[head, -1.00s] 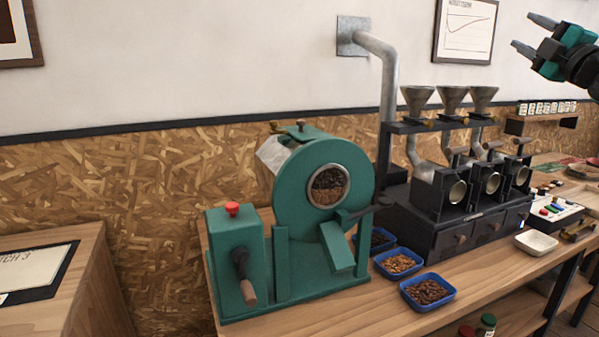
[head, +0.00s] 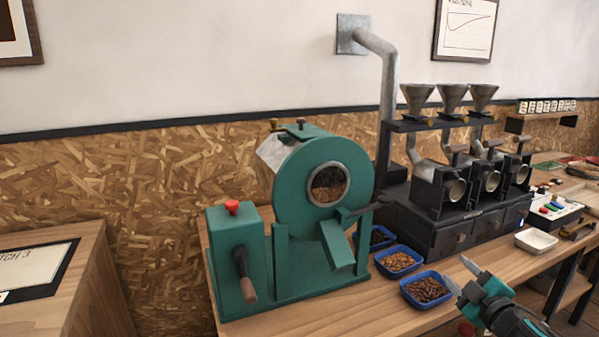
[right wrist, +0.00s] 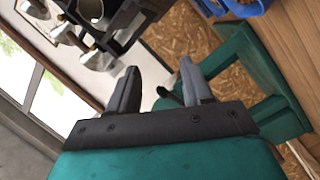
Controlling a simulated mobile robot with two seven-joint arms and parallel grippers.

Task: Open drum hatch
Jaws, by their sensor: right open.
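The green drum roaster (head: 295,200) stands on the wooden bench in the head view. Its round front has a glass window with beans behind it. I cannot tell which part is the hatch. My right gripper (head: 462,275) is open and empty, low at the right front near the blue trays, apart from the roaster. In the right wrist view its two fingers (right wrist: 160,90) are spread with nothing between. My left gripper is not in view.
Blue trays of beans (head: 426,303) stand right of the roaster. A black three-funnel machine (head: 455,225) stands behind them, with a white dish (head: 536,242) to its right. A side table (head: 85,270) is at the left.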

